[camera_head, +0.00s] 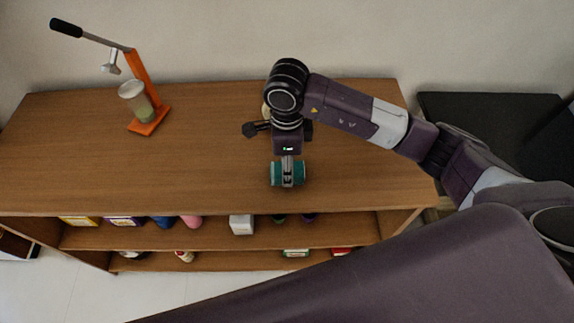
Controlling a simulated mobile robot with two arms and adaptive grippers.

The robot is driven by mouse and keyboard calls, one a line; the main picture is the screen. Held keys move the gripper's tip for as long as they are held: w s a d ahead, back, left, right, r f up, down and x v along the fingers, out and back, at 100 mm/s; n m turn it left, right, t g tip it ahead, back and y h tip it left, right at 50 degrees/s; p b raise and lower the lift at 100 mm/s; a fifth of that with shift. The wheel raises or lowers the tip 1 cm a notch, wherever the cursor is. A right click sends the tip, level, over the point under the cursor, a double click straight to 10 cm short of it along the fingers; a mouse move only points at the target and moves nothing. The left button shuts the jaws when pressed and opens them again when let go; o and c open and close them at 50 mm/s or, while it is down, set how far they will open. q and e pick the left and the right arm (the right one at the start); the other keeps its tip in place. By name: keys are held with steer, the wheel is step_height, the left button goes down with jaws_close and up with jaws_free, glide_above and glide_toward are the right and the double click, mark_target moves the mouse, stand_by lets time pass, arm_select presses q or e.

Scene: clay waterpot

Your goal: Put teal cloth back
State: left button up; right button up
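The teal cloth (299,174) looks like a small roll or folded bundle at the front part of the wooden shelf's top (210,160). My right gripper (287,178) reaches in from the right and points down onto it. A grey finger lies across the middle of the cloth, with teal showing on both sides. The other finger is hidden, so I cannot tell whether the gripper is closed on the cloth. I cannot tell whether the cloth touches the top. My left gripper is not in view.
Shelves below hold several items, including a white box (241,225). The top's left middle is clear.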

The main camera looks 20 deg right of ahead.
steer(key=o, duration=0.4)
steer(key=shift+r, duration=0.2)
steer(key=shift+w+r, duration=0.1)
steer(key=shift+r, duration=0.15)
step_height(320, 180, up, 11)
steer(key=b, duration=0.2)
steer(key=shift+r, duration=0.2)
